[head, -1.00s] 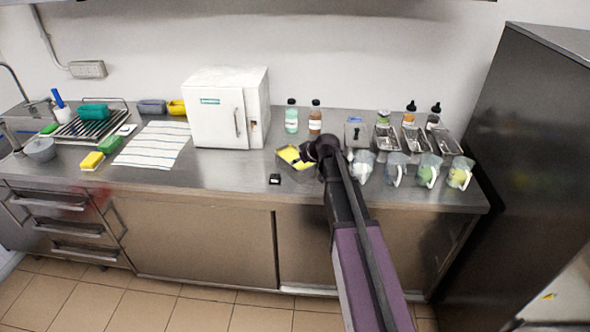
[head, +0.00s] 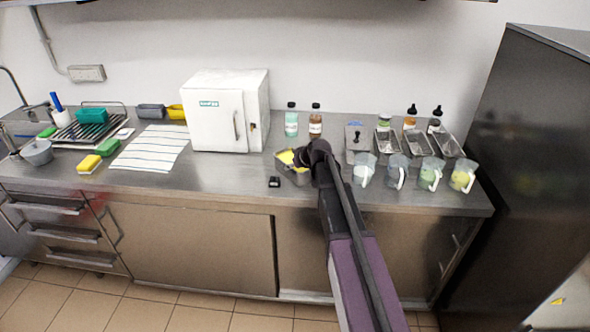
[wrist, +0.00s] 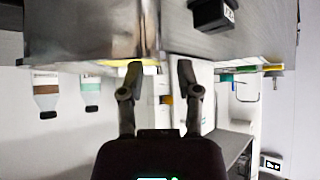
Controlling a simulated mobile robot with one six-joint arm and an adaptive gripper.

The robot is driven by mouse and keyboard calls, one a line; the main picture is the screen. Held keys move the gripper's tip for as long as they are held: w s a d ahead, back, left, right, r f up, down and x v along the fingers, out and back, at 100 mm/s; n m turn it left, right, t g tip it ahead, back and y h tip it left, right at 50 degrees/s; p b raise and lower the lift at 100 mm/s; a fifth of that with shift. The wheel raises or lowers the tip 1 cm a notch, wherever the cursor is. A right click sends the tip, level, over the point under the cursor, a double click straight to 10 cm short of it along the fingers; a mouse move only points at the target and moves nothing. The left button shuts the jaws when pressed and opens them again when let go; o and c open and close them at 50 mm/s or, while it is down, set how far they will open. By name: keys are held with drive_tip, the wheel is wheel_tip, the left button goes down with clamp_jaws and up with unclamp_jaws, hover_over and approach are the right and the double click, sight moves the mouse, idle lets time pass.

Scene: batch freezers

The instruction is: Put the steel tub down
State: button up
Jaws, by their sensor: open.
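The steel tub (head: 285,165), with yellow contents, is on or just above the counter right of the white cabinet. My arm partly hides it, and I cannot see whether its base touches the counter. In the wrist view, which is upside down, the tub's steel wall (wrist: 75,35) fills the upper left, with a little yellow at its rim. My gripper (wrist: 159,70) is open, its two fingers apart. The tub's near edge shows between the fingertips, and one finger overlaps the wall. My gripper also shows at the tub's right side in the head view (head: 308,155).
A small black box (head: 274,182) lies in front of the tub. Two bottles (head: 291,120) (head: 315,121) stand behind. Several jugs (head: 364,170) and steel pans (head: 387,141) stand to the right. The white cabinet (head: 220,112) and a striped cloth (head: 150,148) are left. Counter left of the black box is clear.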

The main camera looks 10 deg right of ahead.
sight(286, 177)
drive_tip(key=shift+b+x, duration=1.6)
drive_tip(key=shift+x, duration=1)
drive_tip(key=shift+a+r, duration=0.15)
drive_tip(key=shift+r, duration=0.05)
clamp_jaws()
